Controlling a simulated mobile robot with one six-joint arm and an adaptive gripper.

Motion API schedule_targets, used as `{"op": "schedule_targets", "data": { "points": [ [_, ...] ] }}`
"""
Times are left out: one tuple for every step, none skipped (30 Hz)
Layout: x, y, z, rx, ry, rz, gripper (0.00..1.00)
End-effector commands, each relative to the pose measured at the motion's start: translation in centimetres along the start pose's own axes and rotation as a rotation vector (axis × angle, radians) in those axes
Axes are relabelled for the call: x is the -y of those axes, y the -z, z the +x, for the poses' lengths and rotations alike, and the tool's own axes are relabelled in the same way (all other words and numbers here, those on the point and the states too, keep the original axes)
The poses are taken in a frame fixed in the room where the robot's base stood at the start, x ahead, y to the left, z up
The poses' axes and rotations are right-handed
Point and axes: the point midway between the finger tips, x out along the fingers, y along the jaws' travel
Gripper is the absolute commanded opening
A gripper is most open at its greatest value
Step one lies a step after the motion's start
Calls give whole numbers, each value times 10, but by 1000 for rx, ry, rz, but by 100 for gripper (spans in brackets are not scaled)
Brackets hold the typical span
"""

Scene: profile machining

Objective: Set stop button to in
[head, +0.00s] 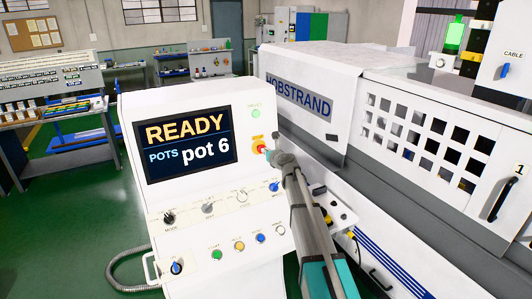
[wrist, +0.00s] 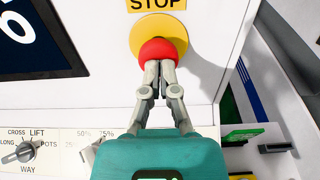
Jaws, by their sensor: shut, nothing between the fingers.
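The stop button is a red mushroom head (wrist: 160,48) on a yellow disc (wrist: 145,27) under a STOP label, set in the white control panel. In the head view the stop button (head: 260,149) is at the right of the screen, partly hidden by my gripper (head: 268,152). In the wrist view my gripper (wrist: 160,66) is shut, its two fingertips together against or just in front of the lower part of the red head. I cannot tell whether they touch it or whether the button is pressed in.
The console screen (head: 185,144) reads READY and pot 6. Below it are several knobs and coloured buttons, among them a WAY selector (wrist: 25,152). A green lamp (head: 255,113) is above the stop button. The white HOBSTRAND machine (head: 300,95) stands close on the right.

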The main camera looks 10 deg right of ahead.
Motion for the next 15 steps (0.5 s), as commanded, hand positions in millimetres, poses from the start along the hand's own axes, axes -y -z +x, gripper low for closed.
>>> {"op": "schedule_targets", "data": {
  "points": [
    [0,0,0,0,0,0,0],
    [0,0,2,0,0,0,0],
    [0,0,4,0,0,0,0],
    [0,0,8,0,0,0,0],
    [1,1,11,-1,-1,0,0],
    [1,1,16,-1,-1,0,0],
    [1,1,19,-1,-1,0,0],
    [1,1,21,-1,0,-1,0],
    [0,0,24,-1,-1,-1,0],
    [0,0,25,-1,-1,-1,0],
    [-1,0,25,-1,-1,0,0],
    [-1,0,25,-1,-1,0,0],
    [-1,0,25,0,-1,1,0],
    [-1,-1,26,0,-1,1,0],
    [-1,-1,26,0,-1,1,0]
  ]
}}
